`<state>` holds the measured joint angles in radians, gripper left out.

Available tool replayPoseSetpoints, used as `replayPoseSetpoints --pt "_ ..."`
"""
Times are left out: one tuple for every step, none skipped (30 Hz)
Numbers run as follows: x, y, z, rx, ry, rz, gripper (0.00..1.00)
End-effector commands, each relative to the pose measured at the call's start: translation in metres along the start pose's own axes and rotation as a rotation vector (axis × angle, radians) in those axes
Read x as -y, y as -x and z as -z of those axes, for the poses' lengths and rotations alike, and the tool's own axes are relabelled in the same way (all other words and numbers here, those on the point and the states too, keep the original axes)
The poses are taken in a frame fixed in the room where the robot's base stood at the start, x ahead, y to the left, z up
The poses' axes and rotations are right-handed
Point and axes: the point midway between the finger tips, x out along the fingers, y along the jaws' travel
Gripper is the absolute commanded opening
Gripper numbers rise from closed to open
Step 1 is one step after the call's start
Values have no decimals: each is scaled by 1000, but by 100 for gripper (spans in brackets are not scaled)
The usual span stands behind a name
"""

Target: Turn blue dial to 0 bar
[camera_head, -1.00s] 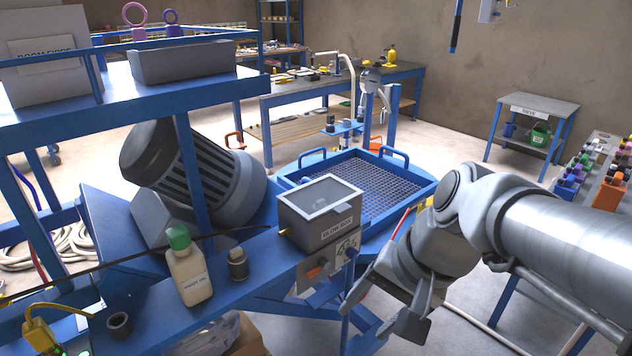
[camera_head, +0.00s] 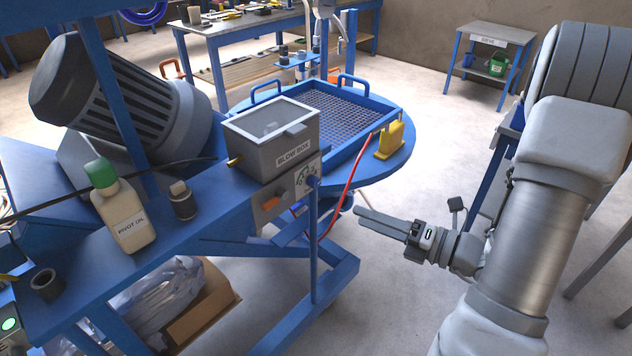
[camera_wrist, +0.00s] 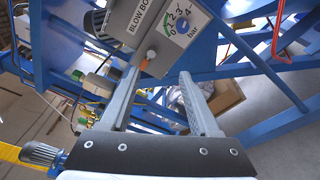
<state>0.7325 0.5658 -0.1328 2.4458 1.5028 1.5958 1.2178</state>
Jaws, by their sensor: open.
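The dial plate (camera_head: 307,174) is a white scale on the front of the grey blow box panel, and a small blue dial (camera_head: 313,182) sits at its lower edge. In the wrist view the scale (camera_wrist: 181,24) reads 0 to 4 bar, with the blue dial (camera_wrist: 184,30) small on it; its exact setting is unclear. My gripper (camera_head: 362,213) is right of and below the dial in the head view, apart from it, its fingers pointing left. In the wrist view my gripper (camera_wrist: 160,76) has two spread, empty fingers, with the dial beyond and above the right fingertip.
The blow box (camera_head: 273,130) is above the panel, beside an orange switch (camera_head: 269,203). A blue upright post (camera_head: 314,250) and red hose (camera_head: 343,195) are close to the dial. A pivot oil bottle (camera_head: 122,210) stands left.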

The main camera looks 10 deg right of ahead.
Motion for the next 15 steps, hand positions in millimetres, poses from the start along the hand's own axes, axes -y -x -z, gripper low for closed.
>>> replayPoseSetpoints --pt "15 8 -2 58 -70 7 62" --pt "21 11 -4 86 -103 9 62" --pt "26 15 -7 118 -138 11 62" --pt "30 18 -8 137 -159 11 62" --pt "32 20 -10 153 -175 11 62" --pt "35 21 -11 167 -191 12 62" --pt "36 22 -11 174 -199 12 62" --pt "37 21 -12 178 -204 12 62" --pt "37 20 -13 181 -207 12 62" --pt "37 17 -13 181 -208 11 62" --pt "37 14 -13 179 -207 10 62" --pt "36 8 -14 178 -206 9 62" --pt "37 4 -15 177 -205 9 62" --pt "37 -1 -16 176 -204 9 62" --pt "37 -9 -16 174 -204 9 62"
